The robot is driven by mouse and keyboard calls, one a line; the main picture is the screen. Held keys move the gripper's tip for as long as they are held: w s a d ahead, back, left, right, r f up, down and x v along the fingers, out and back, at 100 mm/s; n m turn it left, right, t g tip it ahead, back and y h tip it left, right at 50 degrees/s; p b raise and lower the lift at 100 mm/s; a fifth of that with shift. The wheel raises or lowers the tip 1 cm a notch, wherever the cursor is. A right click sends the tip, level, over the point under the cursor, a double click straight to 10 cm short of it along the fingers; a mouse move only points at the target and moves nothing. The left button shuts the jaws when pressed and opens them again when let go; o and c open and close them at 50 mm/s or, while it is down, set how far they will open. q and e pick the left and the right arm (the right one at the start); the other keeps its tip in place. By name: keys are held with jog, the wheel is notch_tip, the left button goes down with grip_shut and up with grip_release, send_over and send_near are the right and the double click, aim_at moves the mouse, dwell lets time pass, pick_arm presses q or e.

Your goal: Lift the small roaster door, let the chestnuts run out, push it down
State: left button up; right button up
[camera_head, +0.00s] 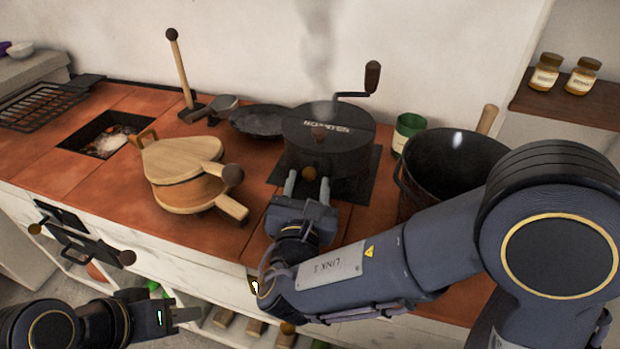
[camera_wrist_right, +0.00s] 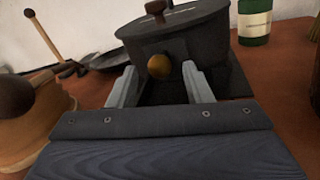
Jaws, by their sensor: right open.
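The dark roaster (camera_head: 328,130) stands on a dark base on the tiled counter, with a crank on top and faint steam rising. It also shows in the right wrist view (camera_wrist_right: 185,40). A small brass-coloured knob (camera_head: 309,173) is on its front, low down. My right gripper (camera_head: 308,186) is open in front of the roaster, its fingers on either side of the knob; the knob (camera_wrist_right: 159,67) shows between the fingertips in the right wrist view. I cannot tell whether they touch it. No chestnuts are visible. My left gripper (camera_head: 188,314) is low at the left, below the counter edge.
Wooden bellows (camera_head: 185,165) lie left of the roaster. A dark pan (camera_head: 262,120) is behind them. A fire pit (camera_head: 105,140) is far left.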

jog(key=shift+w+d, duration=0.1)
jog(key=shift+w, duration=0.9)
jog(key=shift+c, duration=0.5)
grip_shut()
